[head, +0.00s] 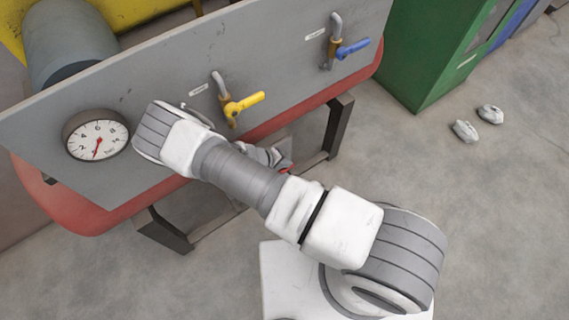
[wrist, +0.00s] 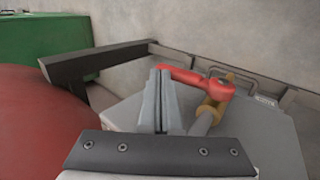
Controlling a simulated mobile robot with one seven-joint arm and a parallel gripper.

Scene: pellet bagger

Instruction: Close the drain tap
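In the wrist view a red lever handle (wrist: 205,80) sits on a brass valve body (wrist: 212,108) with a grey pipe stub. The handle points left, and its free end is right at my fingertips. My gripper (wrist: 162,72) has its two grey fingers close together, with no clear gap. I cannot tell whether the fingers touch the handle. In the head view my arm reaches across the grey panel, and the gripper is mostly hidden behind it. A small red part shows beside it (head: 287,168), low under the panel. No label for the drain tap is readable.
The grey panel (head: 300,75) carries a dial gauge (head: 97,139), a yellow-handled tap (head: 243,103) and a blue-handled tap (head: 351,49). Dark frame legs (head: 338,125) stand below. A green cabinet (head: 425,60) is at the right. Floor at the right is mostly clear, with two white objects (head: 465,130).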

